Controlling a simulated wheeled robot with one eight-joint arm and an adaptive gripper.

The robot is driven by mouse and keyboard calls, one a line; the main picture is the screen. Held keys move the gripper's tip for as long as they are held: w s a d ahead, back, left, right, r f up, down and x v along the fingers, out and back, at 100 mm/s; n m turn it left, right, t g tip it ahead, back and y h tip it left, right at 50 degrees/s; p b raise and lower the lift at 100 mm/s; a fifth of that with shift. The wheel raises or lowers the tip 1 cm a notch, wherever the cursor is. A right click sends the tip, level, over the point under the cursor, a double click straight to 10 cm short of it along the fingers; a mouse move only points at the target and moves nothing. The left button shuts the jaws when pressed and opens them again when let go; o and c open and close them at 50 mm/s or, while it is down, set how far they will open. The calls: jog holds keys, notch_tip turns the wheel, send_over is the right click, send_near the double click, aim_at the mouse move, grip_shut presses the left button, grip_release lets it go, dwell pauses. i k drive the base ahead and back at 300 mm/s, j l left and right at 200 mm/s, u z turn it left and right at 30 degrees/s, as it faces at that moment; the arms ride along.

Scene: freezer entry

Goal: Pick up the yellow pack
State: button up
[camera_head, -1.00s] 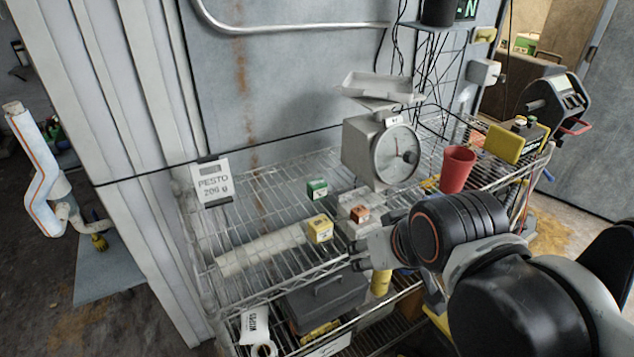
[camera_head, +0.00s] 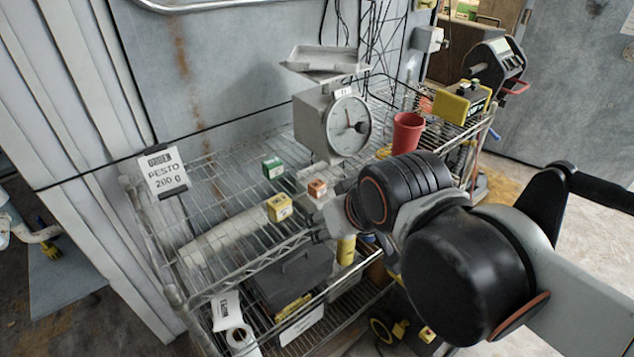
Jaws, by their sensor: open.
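The yellow pack (camera_head: 279,208) is a small yellow box with a pale label. It stands on the top wire shelf (camera_head: 222,216) near its front edge. My gripper (camera_head: 318,232) is at the front edge of the shelf, to the right of the pack and apart from it. The gripper is small in this view and partly hidden behind my black wrist. It holds nothing that I can see.
A green box (camera_head: 272,166) and an orange-brown box (camera_head: 317,188) stand near the pack. A dial scale (camera_head: 346,125) and red cup (camera_head: 408,133) are behind. A sign reading PESTO 200 g (camera_head: 163,173) stands at left. Below are a grey bin (camera_head: 290,278) and rolls.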

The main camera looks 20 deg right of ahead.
aim_at(279, 207)
jog(key=k+j+z, duration=0.15)
jog(key=k+z, duration=0.15)
jog(key=k, duration=0.2)
jog(key=k+z, duration=0.35)
jog(key=k+j, duration=0.05)
jog(key=k, duration=0.05)
